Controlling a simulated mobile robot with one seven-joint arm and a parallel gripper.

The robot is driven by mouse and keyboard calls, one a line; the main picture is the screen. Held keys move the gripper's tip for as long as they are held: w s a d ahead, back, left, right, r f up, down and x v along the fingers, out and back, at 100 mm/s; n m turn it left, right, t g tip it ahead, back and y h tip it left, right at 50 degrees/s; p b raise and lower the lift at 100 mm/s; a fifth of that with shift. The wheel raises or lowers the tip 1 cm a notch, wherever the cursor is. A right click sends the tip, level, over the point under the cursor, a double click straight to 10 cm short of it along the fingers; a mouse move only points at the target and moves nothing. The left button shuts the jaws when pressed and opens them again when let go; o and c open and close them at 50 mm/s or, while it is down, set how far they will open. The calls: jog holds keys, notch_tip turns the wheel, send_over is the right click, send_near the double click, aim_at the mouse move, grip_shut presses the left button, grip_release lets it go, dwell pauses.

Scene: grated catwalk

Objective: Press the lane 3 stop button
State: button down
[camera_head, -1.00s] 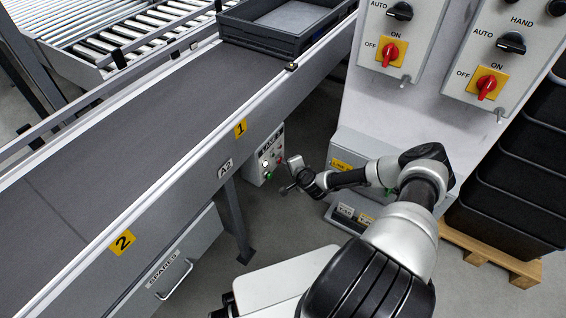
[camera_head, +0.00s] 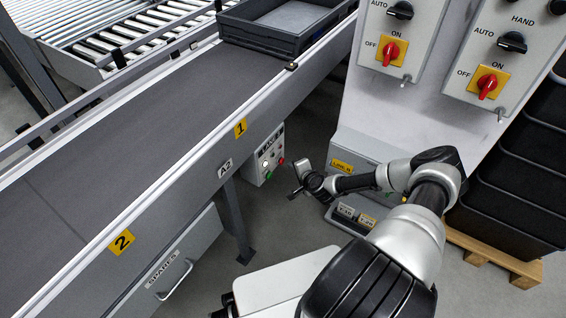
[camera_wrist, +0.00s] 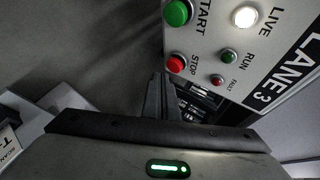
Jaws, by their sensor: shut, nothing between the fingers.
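The lane 3 control box (camera_head: 262,152) hangs under the conveyor's side in the head view. In the wrist view its panel (camera_wrist: 262,62) reads LANE 3, turned on its side. The red STOP button (camera_wrist: 176,63) sits at the panel's edge, beside the green START button (camera_wrist: 178,12). A white LIVE lamp (camera_wrist: 244,17) looks lit; a green RUN lamp (camera_wrist: 228,55) and small red FAULT lamp (camera_wrist: 217,79) are near it. My gripper (camera_head: 291,193) is shut and empty, to the right of the box and apart from it. Its fingers (camera_wrist: 160,98) show just below STOP in the wrist view.
The conveyor (camera_head: 150,135) runs above the box, with a grey tray (camera_head: 262,38) on it. A conveyor leg (camera_head: 236,222) stands left of my gripper. A cabinet with switches (camera_head: 393,50) and black crates (camera_head: 520,165) on a pallet stand right.

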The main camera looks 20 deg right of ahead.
jog(key=shift+s+d+b, duration=0.25)
jog(key=shift+s+d, duration=0.5)
jog(key=shift+s, duration=0.2)
jog(key=shift+s+d+b, duration=0.2)
jog(key=shift+s+d, duration=0.5)
jog(key=shift+s, duration=0.2)
